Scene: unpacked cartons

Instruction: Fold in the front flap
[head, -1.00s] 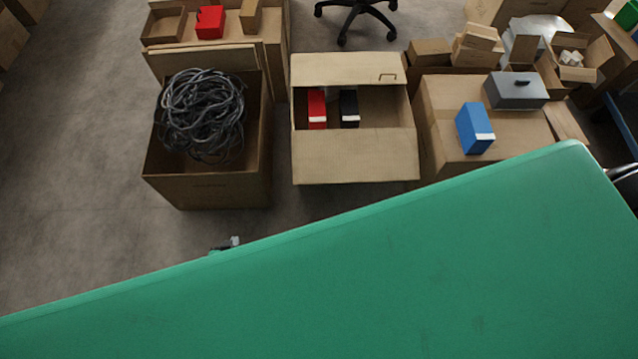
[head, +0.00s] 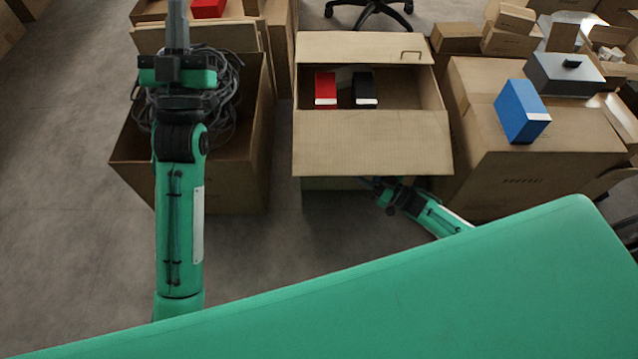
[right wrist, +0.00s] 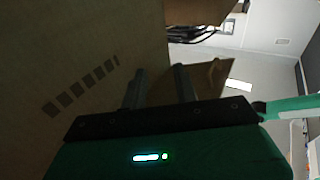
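The middle carton (head: 300,90) stands open, with a red box (head: 325,88) and a black box (head: 364,88) inside. Its front flap (head: 372,142) is folded outward, sloping toward me over the front wall. My right gripper (head: 378,186) is just below the flap's front edge, partly hidden by it; contact cannot be told. In the right wrist view its two fingers (right wrist: 160,88) are apart with nothing seen between them, beside a large brown cardboard face (right wrist: 80,50). My left gripper (head: 178,28) is raised over the cable carton; its fingers look like one bar.
The carton of grey cables (head: 235,150) stands left of the middle carton. A closed carton (head: 530,165) at right carries a blue box (head: 521,112) and a grey case (head: 565,75). A green surface (head: 400,300) fills the foreground. Floor is clear at far left.

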